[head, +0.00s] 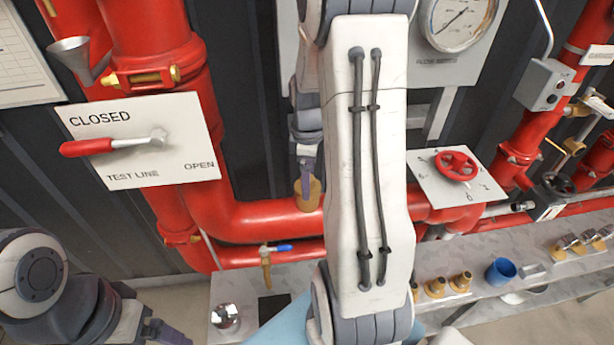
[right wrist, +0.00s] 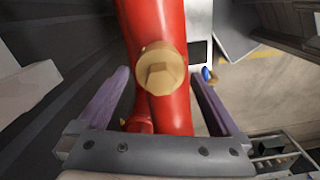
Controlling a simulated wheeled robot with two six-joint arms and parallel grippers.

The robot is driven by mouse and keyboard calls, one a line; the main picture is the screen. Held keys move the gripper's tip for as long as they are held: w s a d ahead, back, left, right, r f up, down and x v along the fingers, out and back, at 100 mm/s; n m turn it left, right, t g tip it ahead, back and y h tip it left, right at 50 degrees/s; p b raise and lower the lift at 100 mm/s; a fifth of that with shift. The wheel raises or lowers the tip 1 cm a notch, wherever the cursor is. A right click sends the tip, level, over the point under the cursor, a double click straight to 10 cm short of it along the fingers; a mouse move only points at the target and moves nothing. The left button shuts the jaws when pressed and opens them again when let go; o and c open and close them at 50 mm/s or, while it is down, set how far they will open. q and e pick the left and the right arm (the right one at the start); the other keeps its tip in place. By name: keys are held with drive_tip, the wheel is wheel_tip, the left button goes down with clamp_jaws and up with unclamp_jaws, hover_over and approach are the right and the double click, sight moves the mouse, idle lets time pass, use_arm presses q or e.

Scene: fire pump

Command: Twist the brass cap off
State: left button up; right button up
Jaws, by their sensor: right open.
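In the head view the brass cap (head: 314,194) shows partly, just below the purple fingers of my right gripper. My right gripper (right wrist: 159,76) is open, with one finger on each side of the cap and a visible gap to it on both sides. I cannot tell whether the fingertips reach past the cap's face. My left gripper (head: 165,333) is low at the left edge of the head view, away from the cap; its jaws are mostly hidden.
A red-handled test line lever (head: 110,146) points to CLOSED. A small blue-handled valve (head: 270,250) hangs below the pipe. A red handwheel (head: 457,165) is at the right. A grey bench holds a blue cup (head: 500,271) and several brass fittings. My right arm blocks the middle.

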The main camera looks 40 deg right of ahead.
drive_tip(key=shift+f, duration=0.35)
drive_tip(key=c, duration=1.4)
drive_tip(key=shift+o, duration=0.2)
drive_tip(key=n+p, duration=0.1)
drive_tip(key=n, duration=0.2)
drive_tip(key=shift+r, duration=0.1)
drive_tip(key=n, duration=0.3)
drive_tip(key=shift+w, duration=0.1)
drive_tip(key=n+p, duration=0.1)
drive_tip(key=n, duration=0.1)
drive_tip(key=shift+n, duration=0.3)
drive_tip(key=n, duration=0.4)
drive_tip(key=shift+p, duration=0.3)
